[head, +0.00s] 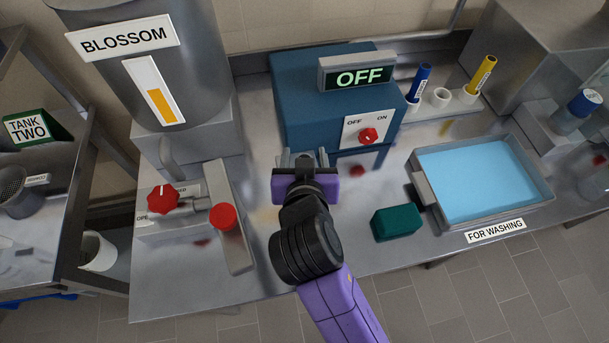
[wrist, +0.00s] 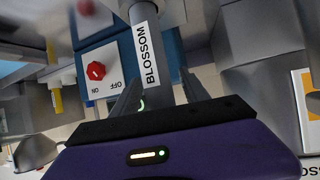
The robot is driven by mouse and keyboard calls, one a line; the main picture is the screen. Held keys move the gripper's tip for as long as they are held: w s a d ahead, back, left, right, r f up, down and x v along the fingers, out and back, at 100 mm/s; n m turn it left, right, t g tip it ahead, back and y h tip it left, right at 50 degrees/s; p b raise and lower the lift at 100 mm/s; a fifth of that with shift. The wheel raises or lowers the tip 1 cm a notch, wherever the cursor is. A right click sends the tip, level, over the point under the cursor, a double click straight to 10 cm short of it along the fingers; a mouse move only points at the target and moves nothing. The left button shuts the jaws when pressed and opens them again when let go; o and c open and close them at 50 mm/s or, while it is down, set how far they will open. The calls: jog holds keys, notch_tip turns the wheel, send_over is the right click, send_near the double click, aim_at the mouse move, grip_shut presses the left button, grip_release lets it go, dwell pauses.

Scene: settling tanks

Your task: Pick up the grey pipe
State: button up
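The grey pipe (wrist: 169,55) shows in the wrist view as a grey cylinder with a white label reading BLOSSOM. It runs from the top edge down between the finger lines of my gripper (wrist: 160,80). The fingers stand apart on either side of it, and I see no clear contact. In the head view my gripper (head: 303,158) is in front of the blue box, with its fingers spread. There the pipe is mostly hidden by my gripper and I cannot make it out clearly.
A blue box (head: 285,90) with an OFF display and red switch stands behind my gripper. Left are the BLOSSOM tank (head: 200,60) and red valve knobs (head: 223,216). A green block (head: 396,223) and water tray (head: 432,208) are right.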

grip_shut()
jog(key=shift+r, duration=0.1)
